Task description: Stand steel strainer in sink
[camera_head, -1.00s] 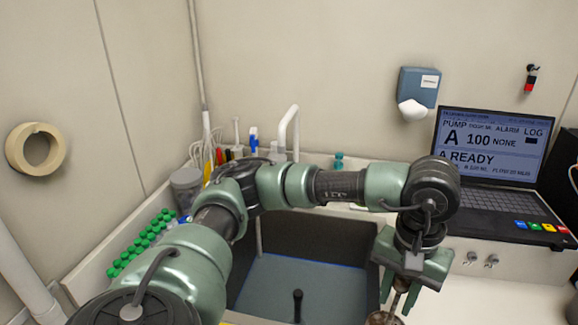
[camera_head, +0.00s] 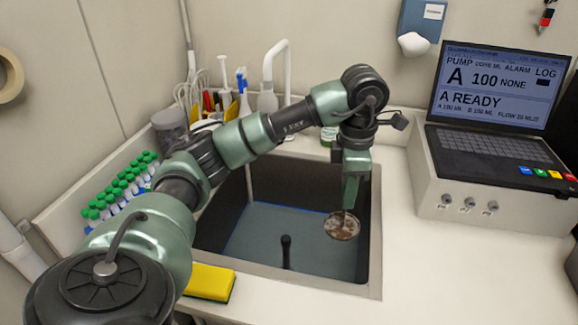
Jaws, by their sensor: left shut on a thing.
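The steel strainer (camera_head: 342,226) is a small round piece with a brownish, mottled face. It hangs from my left gripper (camera_head: 350,202), which is shut on it. The strainer is over the right part of the sink (camera_head: 290,240), inside the rim outline as seen from the head. How high it is above the sink floor is hard to tell. A dark upright post (camera_head: 286,252) stands in the sink, left of the strainer and apart from it in the picture. My right gripper is not in view.
A yellow sponge (camera_head: 210,283) lies at the sink's front left. Green-capped tubes (camera_head: 122,190) stand at the left. A white faucet (camera_head: 287,70) and bottles are behind the sink. A laptop-like pump display (camera_head: 500,90) sits at the right.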

